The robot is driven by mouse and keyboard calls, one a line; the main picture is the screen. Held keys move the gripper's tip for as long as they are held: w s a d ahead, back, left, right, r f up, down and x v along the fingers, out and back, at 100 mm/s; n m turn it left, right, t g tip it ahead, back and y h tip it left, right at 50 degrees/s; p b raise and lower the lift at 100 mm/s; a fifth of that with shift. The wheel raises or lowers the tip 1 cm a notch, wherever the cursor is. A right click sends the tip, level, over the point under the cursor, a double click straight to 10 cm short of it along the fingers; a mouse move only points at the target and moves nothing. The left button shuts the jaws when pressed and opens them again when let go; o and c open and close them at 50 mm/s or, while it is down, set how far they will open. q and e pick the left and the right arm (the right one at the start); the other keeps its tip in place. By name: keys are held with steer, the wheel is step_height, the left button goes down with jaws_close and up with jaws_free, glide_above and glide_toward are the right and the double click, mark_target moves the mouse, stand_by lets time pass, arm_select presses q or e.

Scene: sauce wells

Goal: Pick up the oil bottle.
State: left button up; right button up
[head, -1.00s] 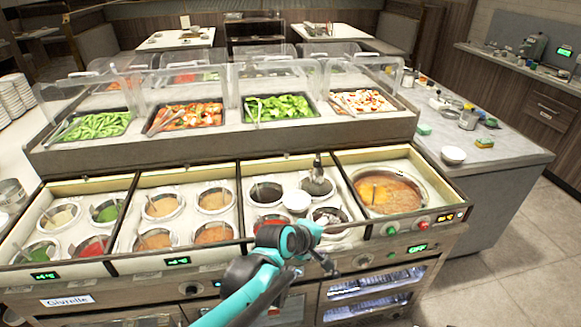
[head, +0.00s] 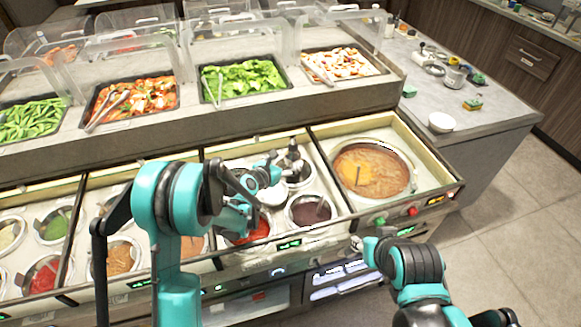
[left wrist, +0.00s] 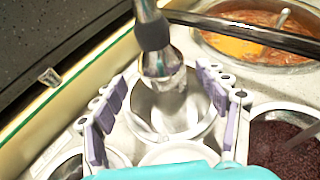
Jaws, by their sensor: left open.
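The oil bottle (head: 293,153), with a dark upper part, stands in a round metal well of the third section in the head view. In the left wrist view the bottle (left wrist: 153,35) shows a dark collar and a shiny, clear-looking lower body, tilted slightly, inside the well. My left gripper (head: 268,172) is just left of the bottle in the head view. In the left wrist view my left gripper (left wrist: 165,103) is open, its purple-padded fingers on either side of the well, apart from the bottle. My right arm is at the lower right; its fingers are not clear.
A soup well (head: 372,172) lies right of the bottle. A dark sauce well (head: 312,210) and a red sauce well (head: 250,232) are nearby. The raised salad counter (head: 230,122) stands behind.

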arm_select(q)
steer(key=b+x, duration=0.1)
steer(key=x, duration=0.4)
steer(key=shift+s+d+f+b, duration=0.1)
steer(key=shift+f+b, duration=0.05)
steer(key=shift+b, duration=0.2)
steer(key=shift+s, duration=0.1)
steer(key=shift+c, duration=1)
jaws_close()
steer(key=shift+r, duration=0.25)
